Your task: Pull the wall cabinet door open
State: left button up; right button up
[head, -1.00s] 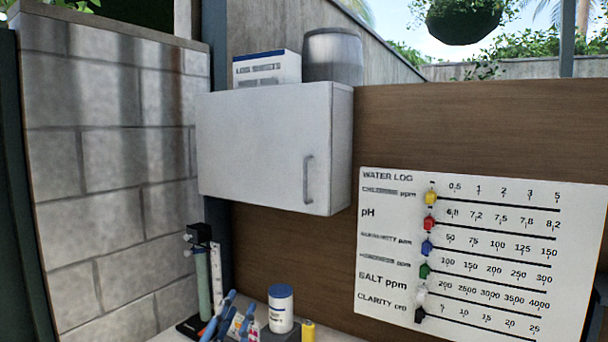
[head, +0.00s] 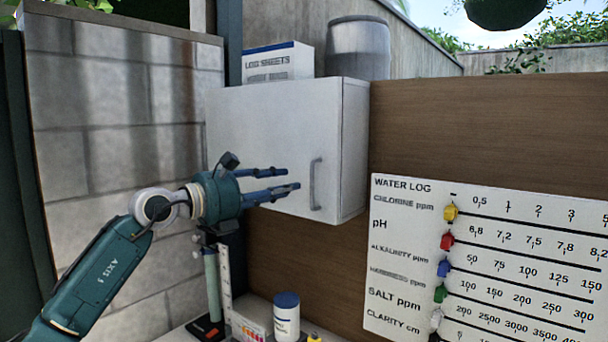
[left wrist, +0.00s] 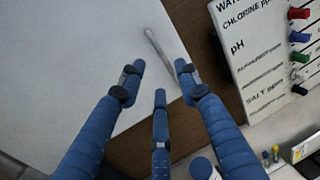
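The white wall cabinet (head: 265,130) hangs on the brown panel with its door shut. Its grey vertical bar handle (head: 316,184) is near the door's right edge. My left gripper (head: 286,179) is in front of the door, left of the handle, with its blue fingers pointing right toward it. In the left wrist view the handle (left wrist: 158,47) lies beyond the fingertips, and the fingers (left wrist: 160,80) are spread apart with nothing between them. The gripper appears apart from the handle. My right gripper is not in view.
A log sheets box (head: 278,63) and a grey bin (head: 358,48) stand on top of the cabinet. A water log board (head: 490,255) with coloured sliders is to the right. Below are a white bottle with a blue lid (head: 286,315) and a green cylinder (head: 212,285).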

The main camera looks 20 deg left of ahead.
aim_at(303, 181)
pick_arm(q)
jog(key=p+x, duration=0.2)
jog(key=x, duration=0.4)
jog(key=shift+w+d, duration=0.2)
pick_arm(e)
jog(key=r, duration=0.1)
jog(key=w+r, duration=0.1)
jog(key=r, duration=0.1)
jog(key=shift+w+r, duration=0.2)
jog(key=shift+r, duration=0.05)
pick_arm(q)
jog(key=shift+c, duration=0.2)
grip_shut()
